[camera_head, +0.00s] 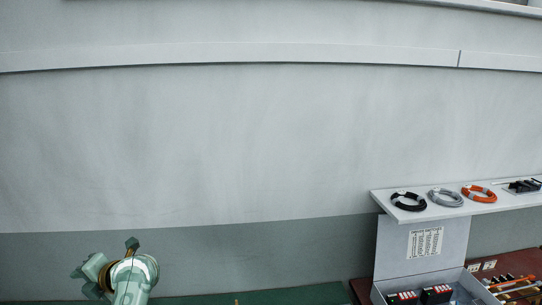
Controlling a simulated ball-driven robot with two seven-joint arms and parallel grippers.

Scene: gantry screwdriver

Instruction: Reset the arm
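My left gripper (108,262) is at the bottom left in the head view, in front of the lower grey wall band. It is pale green with dark and brassy parts. It is small and seen at an angle, so I cannot tell whether its fingers are open or shut. I see no object held in it. My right gripper is not in view. No screwdriver or gantry can be made out clearly.
A wall shelf (440,207) at right carries black (408,201), grey (445,198) and orange (478,194) cable coils. Below it an open grey case (423,245) with a label stands on a dark red surface (518,262). A green surface (290,296) lies along the bottom. The wall before me is bare.

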